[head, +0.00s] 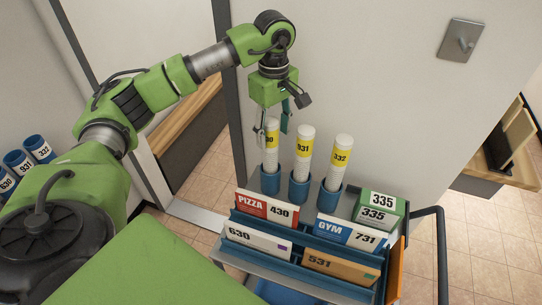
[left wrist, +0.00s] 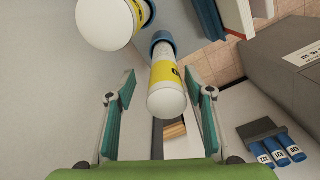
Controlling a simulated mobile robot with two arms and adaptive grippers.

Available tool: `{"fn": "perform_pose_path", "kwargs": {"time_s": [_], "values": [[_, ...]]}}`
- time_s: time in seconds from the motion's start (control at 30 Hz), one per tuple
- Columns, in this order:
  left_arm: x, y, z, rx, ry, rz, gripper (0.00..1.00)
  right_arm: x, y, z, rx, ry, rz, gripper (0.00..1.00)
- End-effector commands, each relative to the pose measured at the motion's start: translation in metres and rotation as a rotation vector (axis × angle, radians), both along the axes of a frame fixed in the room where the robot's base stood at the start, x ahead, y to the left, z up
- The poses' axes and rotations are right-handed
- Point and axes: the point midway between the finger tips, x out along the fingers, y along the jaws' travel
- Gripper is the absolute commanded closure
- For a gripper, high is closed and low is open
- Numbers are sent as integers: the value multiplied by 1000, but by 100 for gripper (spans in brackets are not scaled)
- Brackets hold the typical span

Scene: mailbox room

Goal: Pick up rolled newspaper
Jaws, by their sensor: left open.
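Three white rolled newspapers with yellow number labels stand upright in blue cups on a cart. The leftmost newspaper (head: 271,158), its label partly hidden and ending in 30, is under my left gripper (head: 271,132). The middle newspaper (head: 304,150) reads 931 and the right newspaper (head: 341,160) reads 332. My left gripper is open and points down, its fingers at either side of the leftmost newspaper's top. In the left wrist view that newspaper (left wrist: 168,98) shows between the spread fingers (left wrist: 160,82), with no clear contact. Another newspaper (left wrist: 108,22) stands close by. My right gripper is not in view.
The cart's rack (head: 300,246) holds cards reading PIZZA 430, GYM 731, 630 and 531, and a green box (head: 379,207) reading 335. Blue tubes (head: 30,158) numbered 630, 931 and 332 are at the far left. A pale wall (head: 370,80) rises behind the newspapers.

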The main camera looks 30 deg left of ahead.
Motion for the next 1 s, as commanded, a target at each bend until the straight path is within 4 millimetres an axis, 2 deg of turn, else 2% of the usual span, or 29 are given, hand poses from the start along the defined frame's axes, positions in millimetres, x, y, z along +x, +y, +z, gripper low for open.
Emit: {"fn": "perform_pose_path", "kwargs": {"time_s": [0.2,0.3,0.6,0.63,0.8,1.0], "values": [[-8,5,-28,1,7,0,52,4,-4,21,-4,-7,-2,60],[-6,4,-42,1,5,1,52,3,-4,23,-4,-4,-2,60],[-5,4,-50,0,1,0,52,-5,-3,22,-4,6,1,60],[-5,4,-50,0,1,0,54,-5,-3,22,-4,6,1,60],[-5,4,-49,0,1,0,95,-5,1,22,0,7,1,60],[-5,4,-49,0,1,1,95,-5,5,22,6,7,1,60]]}}
